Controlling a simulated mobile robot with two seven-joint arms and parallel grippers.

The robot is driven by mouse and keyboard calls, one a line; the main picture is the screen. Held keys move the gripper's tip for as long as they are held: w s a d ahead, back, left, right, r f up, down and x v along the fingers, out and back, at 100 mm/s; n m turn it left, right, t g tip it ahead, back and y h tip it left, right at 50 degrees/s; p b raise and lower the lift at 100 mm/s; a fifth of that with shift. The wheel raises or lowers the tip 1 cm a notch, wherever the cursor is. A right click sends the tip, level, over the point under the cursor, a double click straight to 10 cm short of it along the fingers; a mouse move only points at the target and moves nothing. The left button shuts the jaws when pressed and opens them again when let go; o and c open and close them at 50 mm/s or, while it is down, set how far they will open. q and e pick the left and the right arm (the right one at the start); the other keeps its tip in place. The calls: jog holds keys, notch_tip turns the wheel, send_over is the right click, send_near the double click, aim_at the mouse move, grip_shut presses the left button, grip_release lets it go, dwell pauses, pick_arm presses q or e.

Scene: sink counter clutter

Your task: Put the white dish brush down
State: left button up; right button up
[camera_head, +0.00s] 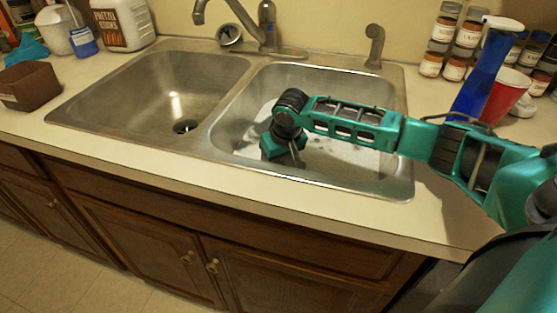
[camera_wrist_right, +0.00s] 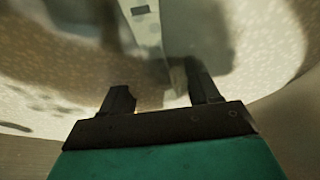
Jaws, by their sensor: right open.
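My right gripper (camera_head: 296,156) reaches down into the right sink basin (camera_head: 262,95). In the right wrist view its two fingers (camera_wrist_right: 161,88) are apart, with nothing clamped between them. A pale, narrow strip with a dark slot, which looks like the handle of the white dish brush (camera_wrist_right: 148,28), lies beyond the fingertips in that view. Its lower end comes close to the right finger; I cannot tell whether they touch. In the head view I cannot make out the brush; my arm covers part of the basin. My left gripper is not in view.
The left basin (camera_head: 150,90) is empty. The faucet (camera_head: 262,30) stands behind the divider. A blue spray bottle (camera_head: 483,70), a red cup (camera_head: 505,95) and several spice jars (camera_head: 445,28) crowd the right counter, near my arm. A brown box (camera_head: 30,86) sits at left.

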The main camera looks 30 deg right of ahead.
pick_arm(q)
jog(key=p, duration=0.1)
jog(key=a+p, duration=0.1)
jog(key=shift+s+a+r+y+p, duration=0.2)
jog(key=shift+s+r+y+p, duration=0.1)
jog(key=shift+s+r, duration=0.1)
pick_arm(e)
jog(key=v, duration=1.2)
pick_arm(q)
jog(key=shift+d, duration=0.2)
